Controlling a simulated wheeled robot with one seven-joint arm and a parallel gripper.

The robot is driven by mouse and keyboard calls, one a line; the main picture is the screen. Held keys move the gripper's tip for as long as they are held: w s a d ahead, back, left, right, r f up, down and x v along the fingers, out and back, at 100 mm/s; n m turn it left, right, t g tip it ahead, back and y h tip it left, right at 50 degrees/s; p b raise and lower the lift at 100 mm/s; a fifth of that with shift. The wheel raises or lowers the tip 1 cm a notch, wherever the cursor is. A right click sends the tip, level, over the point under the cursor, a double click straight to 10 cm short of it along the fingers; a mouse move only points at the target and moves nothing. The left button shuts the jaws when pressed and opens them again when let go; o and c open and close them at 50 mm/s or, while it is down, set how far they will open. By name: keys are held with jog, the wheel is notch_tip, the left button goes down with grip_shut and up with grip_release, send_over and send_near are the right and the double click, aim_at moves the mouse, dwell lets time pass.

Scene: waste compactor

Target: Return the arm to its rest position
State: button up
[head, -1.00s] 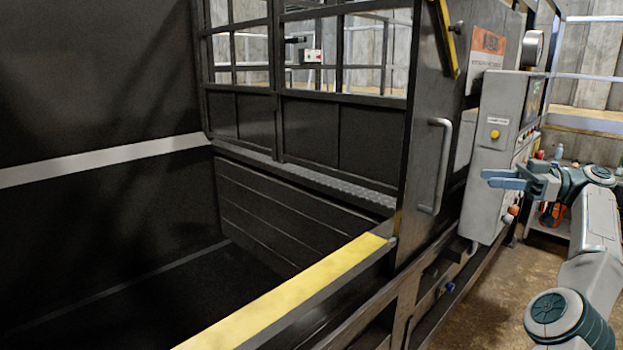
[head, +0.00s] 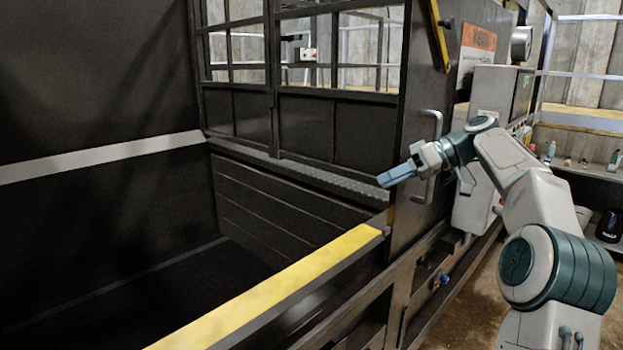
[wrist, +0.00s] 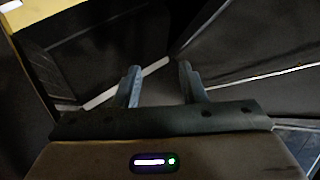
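My gripper (head: 398,176) is at the end of my raised arm, in front of the compactor's grey door handle in the head view. It points left toward the open chamber, above the right end of the yellow edge. In the wrist view my gripper (wrist: 160,85) shows its two blue-grey fingers apart with nothing between them. Beyond the fingers are dark panels and a pale strip.
The compactor's yellow-topped edge (head: 270,290) runs along the chamber opening. The grey handle (head: 432,150) and the grey control box (head: 490,95) stand close to my arm, which partly hides the box. A shelf (head: 590,172) with small items is at the right.

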jog(key=s+a+f+m+h+b, duration=0.2)
jog(key=s+a+f+m+h, duration=0.4)
jog(key=s+a+f, duration=0.5)
jog(key=s+d+f+m+h, duration=0.1)
jog(key=s+d+f+h, duration=0.1)
jog(key=s, duration=0.6)
jog(key=s+d+f+m+t+h+b, duration=0.1)
jog(key=s+d+f+h, duration=0.1)
jog(key=s+f, duration=0.5)
jog(key=s+d+f+m+t+h+b, duration=0.1)
jog(key=s+d+f, duration=0.3)
jog(key=s, duration=0.4)
jog(key=shift+s+d+f+m+h, duration=0.3)
jog(key=shift+f+m+h, duration=0.2)
jog(key=shift+f+h, duration=0.15)
